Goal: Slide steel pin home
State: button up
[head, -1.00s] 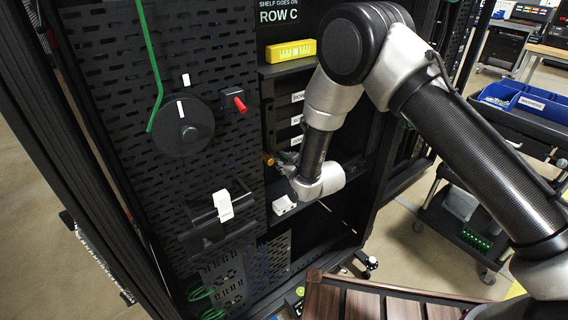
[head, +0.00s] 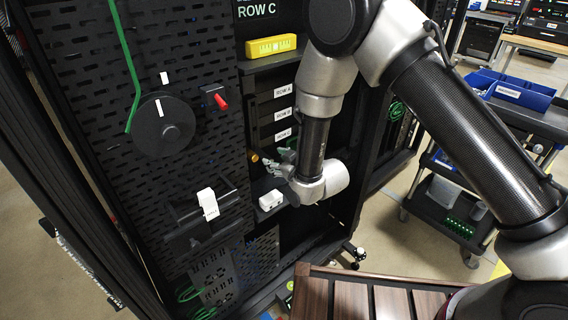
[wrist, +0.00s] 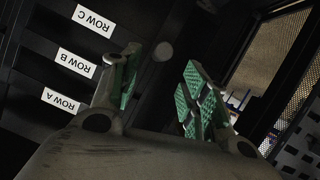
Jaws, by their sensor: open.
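My gripper (head: 276,161) is at the rack front, beside the shelf labels, with its jaws open and nothing between the pads. In the wrist view my gripper (wrist: 160,84) shows its green ribbed pads spread apart. A small brass-coloured round end (head: 253,157) sticks out at the rack's upright, just left of the fingertips in the head view. A grey round end (wrist: 163,51) lies beyond the gap between the pads in the wrist view. It may be the steel pin, but I cannot tell surely. The pin's length is hidden.
Labelled dark row panels (head: 283,115) sit behind the gripper. A yellow level (head: 271,45) rests above them. A white block (head: 271,200) is below the gripper. A perforated panel with a black reel (head: 163,124) and red knob (head: 221,101) stands left. A slatted wooden surface (head: 345,296) is in front.

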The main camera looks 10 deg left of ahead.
jog(key=v, duration=0.5)
jog(key=shift+f, duration=0.15)
jog(key=s+d+f+m+g+h, duration=0.1)
jog(key=s+d+f+g+h, duration=0.5)
jog(key=s+d+f, duration=0.3)
jog(key=s+d+r+m+h, duration=0.1)
jog(key=s+d+r+m, duration=0.2)
jog(key=d+r, duration=0.9)
jog(key=s+d+r+m+h, duration=0.1)
jog(key=s+d+r+m, duration=0.3)
jog(key=d+r, duration=0.9)
jog(key=s+d+r+m+h, duration=0.1)
jog(key=s+d+r+m, duration=0.2)
jog(key=s+d+r, duration=0.5)
jog(key=d+r, duration=0.4)
jog(key=r, duration=0.1)
jog(key=shift+s+d+m+t, duration=0.3)
jog(key=shift+d, duration=0.1)
